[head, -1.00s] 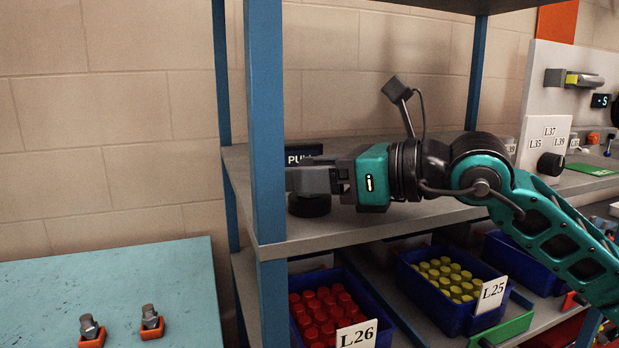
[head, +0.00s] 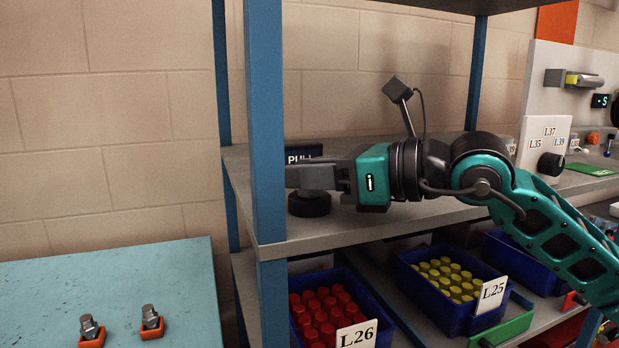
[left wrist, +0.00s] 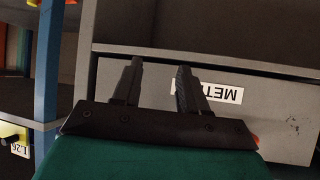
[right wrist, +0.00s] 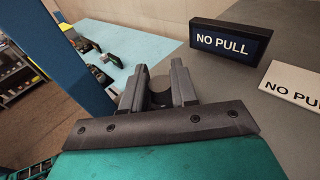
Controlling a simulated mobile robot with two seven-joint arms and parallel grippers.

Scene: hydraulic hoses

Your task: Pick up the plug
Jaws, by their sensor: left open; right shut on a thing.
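The plug is a dark, round, knob-like piece (head: 309,205) on the middle shelf, just behind the blue post in the head view. My right gripper (head: 308,179) is at it from above and is shut on it. In the right wrist view the plug (right wrist: 160,92) shows as a dark round shape between the two fingers, partly hidden by them. The post hides part of the fingertips in the head view. My left gripper (left wrist: 160,80) is open and empty, in front of a grey drawer front (left wrist: 270,130) with an upside-down label.
The blue shelf post (head: 265,130) stands close beside my right gripper. A "NO PULL" sign (right wrist: 232,40) stands on the shelf near it. Bins of red caps (head: 325,312) and yellow caps (head: 447,275) sit below. A light-blue table (head: 120,285) holds two metal fittings.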

